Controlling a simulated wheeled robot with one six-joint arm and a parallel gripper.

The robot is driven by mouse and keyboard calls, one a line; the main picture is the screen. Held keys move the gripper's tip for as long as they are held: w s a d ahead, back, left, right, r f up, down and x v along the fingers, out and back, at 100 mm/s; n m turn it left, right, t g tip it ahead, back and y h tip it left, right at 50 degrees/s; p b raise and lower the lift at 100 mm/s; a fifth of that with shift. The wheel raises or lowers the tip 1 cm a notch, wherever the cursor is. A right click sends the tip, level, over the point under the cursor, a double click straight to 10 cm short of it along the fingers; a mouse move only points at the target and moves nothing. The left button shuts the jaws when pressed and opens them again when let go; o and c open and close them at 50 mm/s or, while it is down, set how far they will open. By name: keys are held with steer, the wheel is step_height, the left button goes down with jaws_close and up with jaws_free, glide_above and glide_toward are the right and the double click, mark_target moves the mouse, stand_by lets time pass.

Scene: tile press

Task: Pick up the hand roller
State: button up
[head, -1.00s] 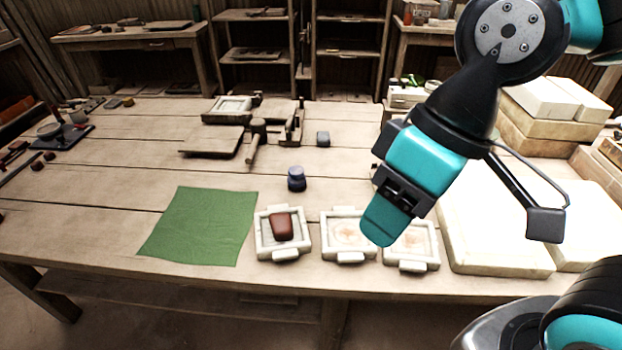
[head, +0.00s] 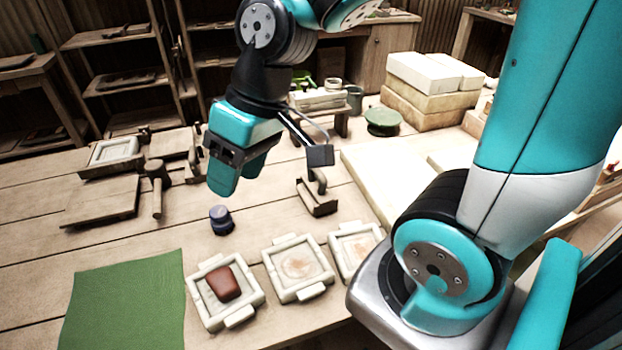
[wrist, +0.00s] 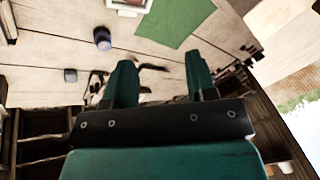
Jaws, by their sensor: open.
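A small tool with an upright handle and a low dark-edged body (head: 318,207), which looks like the hand roller, sits on the table in the head view, right of my gripper and behind the trays. My gripper (head: 238,180) is open and empty above the table, with its fingers pointing down. In the wrist view my gripper (wrist: 160,70) shows two teal fingers spread apart. Dark tools show between and behind the fingers there; I cannot tell whether one is the roller.
A purple jar (head: 221,220) stands below my gripper. Pale trays (head: 298,268) line the front, one holding a red-brown lump (head: 223,283). A green cloth (head: 125,305) lies left. A mallet (head: 157,190) and board (head: 102,202) lie behind. Pale blocks (head: 430,95) are stacked right.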

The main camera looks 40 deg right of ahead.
steer(key=w+d+f+m+t+h, duration=0.1)
steer(key=w+d+f+m, duration=0.15)
steer(key=d, duration=0.35)
steer(key=w+d+f+m+t, duration=0.1)
steer(key=w+d+m, duration=0.1)
steer(key=w+d, duration=0.3)
steer(key=m+t+h, duration=0.1)
steer(key=m+h, duration=0.2)
steer(key=m, duration=0.1)
glide_toward(317, 170)
steer(key=x, duration=0.5)
steer(key=shift+s+d+f, duration=0.15)
steer(key=shift+d+f, duration=0.1)
steer(key=shift+d, duration=0.1)
steer(key=shift+w+p+x, duration=0.2)
steer(key=shift+p+x, duration=0.15)
steer(key=shift+x, duration=1.1)
steer(key=shift+w+p+x, duration=0.2)
steer(key=shift+p+x, duration=0.15)
steer(key=shift+x, duration=1.15)
steer(key=shift+r, duration=0.2)
jaws_close()
steer(key=shift+r, duration=0.1)
step_height(317, 170, up, 20)
